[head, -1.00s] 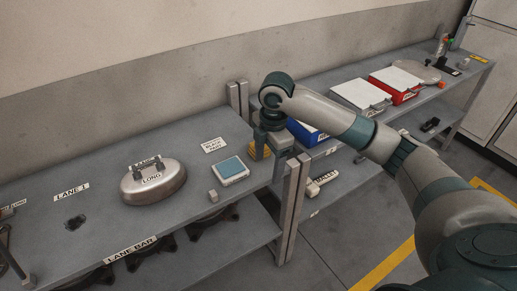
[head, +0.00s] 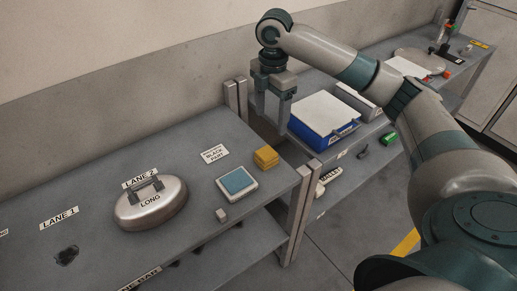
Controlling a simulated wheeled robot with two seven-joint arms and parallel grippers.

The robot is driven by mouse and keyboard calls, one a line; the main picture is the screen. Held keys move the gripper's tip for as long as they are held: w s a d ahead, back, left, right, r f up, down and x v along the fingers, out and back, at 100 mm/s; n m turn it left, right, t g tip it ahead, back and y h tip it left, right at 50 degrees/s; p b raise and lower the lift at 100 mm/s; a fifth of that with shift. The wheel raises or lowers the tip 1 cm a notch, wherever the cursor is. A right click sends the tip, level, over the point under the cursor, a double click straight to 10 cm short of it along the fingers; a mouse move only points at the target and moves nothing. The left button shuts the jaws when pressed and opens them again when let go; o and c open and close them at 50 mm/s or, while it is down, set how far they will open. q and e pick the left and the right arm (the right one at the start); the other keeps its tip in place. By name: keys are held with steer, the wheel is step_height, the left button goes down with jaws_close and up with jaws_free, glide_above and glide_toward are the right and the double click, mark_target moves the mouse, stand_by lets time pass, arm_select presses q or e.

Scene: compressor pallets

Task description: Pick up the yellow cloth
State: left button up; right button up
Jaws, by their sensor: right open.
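The yellow cloth (head: 266,157) lies as a small folded block on the grey bench (head: 105,180), near its right end. It is to the right of a "black part" label (head: 215,154). My right gripper (head: 272,112) points down above and behind the cloth, near the end posts of the bench. Its fingers are apart with nothing between them, and it appears clear of the cloth. My left gripper is not in view.
A white-rimmed blue pad (head: 237,182) and a small grey block (head: 222,215) sit near the cloth. A metal "LONG" dome (head: 150,205) stands left. A post (head: 298,215) rises at the bench end. A blue bin (head: 322,122) stands on the farther bench.

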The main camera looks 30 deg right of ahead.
steer(key=w, duration=0.1)
steer(key=p, duration=0.3)
glide_above(266, 153)
steer(key=f, duration=1.1)
steer(key=shift+s+d, duration=0.2)
steer(key=shift+s, duration=0.15)
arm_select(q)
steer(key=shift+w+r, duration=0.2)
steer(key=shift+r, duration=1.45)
arm_select(e)
steer(key=shift+f, duration=0.45)
steer(key=shift+w+f+p, duration=0.15)
steer(key=shift+f+p, duration=0.3)
steer(key=shift+p, duration=0.2)
steer(key=f, duration=0.1)
steer(key=f+p, duration=0.1)
steer(key=f, duration=0.1)
steer(key=shift+w+a+f, duration=0.1)
steer(key=shift+w, duration=0.1)
steer(key=shift+f+p, duration=0.3)
steer(key=shift+f, duration=0.25)
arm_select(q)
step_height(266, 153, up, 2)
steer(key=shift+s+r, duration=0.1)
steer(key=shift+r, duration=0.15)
